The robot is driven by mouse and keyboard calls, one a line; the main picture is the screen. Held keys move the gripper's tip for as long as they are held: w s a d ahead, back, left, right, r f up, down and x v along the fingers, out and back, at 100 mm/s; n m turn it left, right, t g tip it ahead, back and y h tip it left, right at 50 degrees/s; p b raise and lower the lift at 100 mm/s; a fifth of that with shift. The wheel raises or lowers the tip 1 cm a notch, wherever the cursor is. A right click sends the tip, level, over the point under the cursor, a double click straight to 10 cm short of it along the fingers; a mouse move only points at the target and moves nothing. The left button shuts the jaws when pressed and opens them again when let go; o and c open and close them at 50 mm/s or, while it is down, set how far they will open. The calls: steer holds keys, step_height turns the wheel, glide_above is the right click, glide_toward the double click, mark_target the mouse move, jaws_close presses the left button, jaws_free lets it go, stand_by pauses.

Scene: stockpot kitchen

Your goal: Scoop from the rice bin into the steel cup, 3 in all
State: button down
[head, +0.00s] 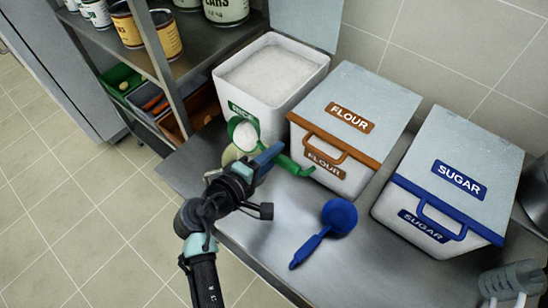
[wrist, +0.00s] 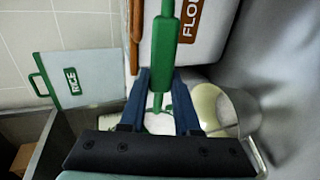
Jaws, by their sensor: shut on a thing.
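My gripper (head: 268,158) is shut on the handle of the green scoop (head: 300,168) in front of the rice bin. The scoop's bowl (head: 243,130) holds white rice. In the wrist view the green handle (wrist: 163,45) runs between my blue fingers. The rice bin (head: 285,95) stands open at the back, with pale rice inside. A round, cream-coloured surface (head: 232,155) shows just below the scoop's bowl. In the wrist view it appears inside a grey vessel (wrist: 238,105), probably the steel cup, right of my fingers. My gripper and the scoop partly hide it in the head view.
The closed flour bin (head: 345,150) and sugar bin (head: 440,205) stand to the right. A blue scoop (head: 340,215) lies on the steel counter. A panel marked RICE (wrist: 72,85) with a green handle shows in the wrist view. Shelves (head: 190,60) with cans stand left.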

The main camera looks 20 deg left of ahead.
steer(key=shift+s+a+f+t+h+b, duration=0.25)
steer(key=shift+t+b, duration=0.7)
steer(key=shift+b, duration=2.25)
steer(key=shift+s+a+f+t+h+b, duration=0.1)
steer(key=shift+s+f+t+h+b, duration=0.6)
steer(key=shift+b, duration=2.5)
steer(key=t+b, duration=0.2)
steer(key=b, duration=0.2)
steer(key=shift+s+r+b, duration=0.1)
steer(key=shift+r+b, duration=0.05)
steer(key=shift+b, duration=0.2)
steer(key=shift+r, duration=0.2)
